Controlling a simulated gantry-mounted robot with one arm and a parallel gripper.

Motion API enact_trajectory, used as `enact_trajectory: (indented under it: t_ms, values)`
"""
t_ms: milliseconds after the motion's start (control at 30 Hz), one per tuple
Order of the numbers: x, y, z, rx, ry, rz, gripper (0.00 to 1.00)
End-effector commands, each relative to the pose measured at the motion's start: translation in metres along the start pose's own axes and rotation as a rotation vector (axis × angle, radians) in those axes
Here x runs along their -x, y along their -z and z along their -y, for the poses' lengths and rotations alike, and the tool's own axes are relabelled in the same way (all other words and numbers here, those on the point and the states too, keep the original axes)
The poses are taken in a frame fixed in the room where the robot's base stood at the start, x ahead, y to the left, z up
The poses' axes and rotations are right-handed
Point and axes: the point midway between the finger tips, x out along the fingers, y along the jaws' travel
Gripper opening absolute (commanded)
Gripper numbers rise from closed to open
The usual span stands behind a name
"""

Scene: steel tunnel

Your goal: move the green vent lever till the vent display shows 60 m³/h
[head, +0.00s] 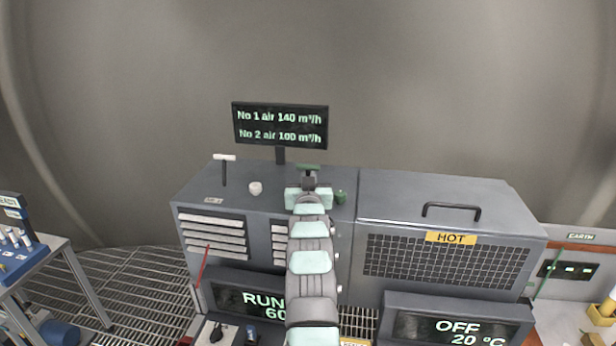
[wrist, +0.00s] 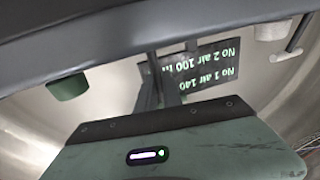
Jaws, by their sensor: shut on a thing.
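The green vent lever shows as a green crossbar (head: 308,167) on top of the grey cabinet, left of its right edge. My gripper (head: 309,181) is shut on this lever from the front and hides most of its stem. In the wrist view only the gripper's green body (wrist: 190,155) is clear; the grip itself cannot be made out. The vent display (head: 280,126) stands behind on a post and reads No 1 air 140 m³/h and No 2 air 100 m³/h. It also shows upside down in the wrist view (wrist: 205,68).
A white T-lever (head: 224,158) and a white knob (head: 255,188) stand left of my gripper. A green knob (head: 340,197) is close on its right. A grey box marked HOT (head: 450,237) with a black handle (head: 451,206) adjoins the cabinet on the right.

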Motion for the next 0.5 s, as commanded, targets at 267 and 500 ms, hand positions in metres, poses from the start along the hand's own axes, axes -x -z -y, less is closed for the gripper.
enact_trajectory:
  t_ms: [267,500]
  values:
    - [0.003,-0.005,0.001,0.010,0.001,-0.057,0.00]
    - [0.015,-0.003,0.003,0.026,0.000,-0.147,0.00]
